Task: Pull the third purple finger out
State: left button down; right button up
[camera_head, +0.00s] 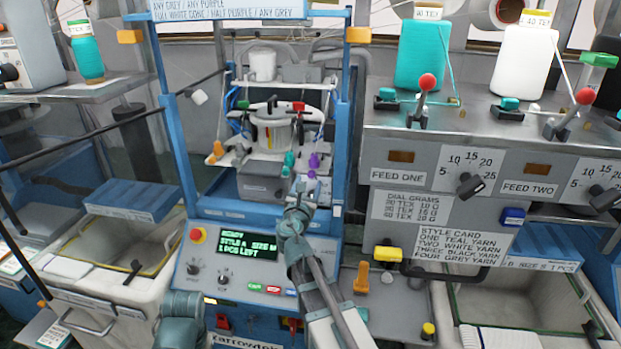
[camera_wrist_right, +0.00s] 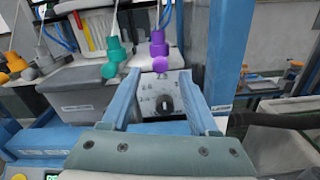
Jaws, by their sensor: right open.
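A purple finger (camera_head: 313,162) hangs at the right of the knitting machine's front. In the right wrist view the purple finger (camera_wrist_right: 158,46) hangs just beyond my fingertips, about midway between them, with a small purple tip below its cone. I see only one clearly purple finger; I cannot tell its place in the row. My right gripper (camera_head: 301,188) is in front of the machine, below the purple finger. In the right wrist view the right gripper (camera_wrist_right: 160,78) has its two blue fingers spread, with nothing held. My left gripper is not clearly seen.
Teal (camera_wrist_right: 117,50), grey (camera_wrist_right: 46,58) and orange (camera_wrist_right: 14,62) fingers hang left of the purple one. A blue frame post (camera_wrist_right: 226,50) stands close on the right. Below are a control panel with a green display (camera_head: 248,245) and a red button (camera_head: 197,235).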

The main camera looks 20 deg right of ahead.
jog(key=v, duration=0.8)
jog(key=shift+s, duration=0.15)
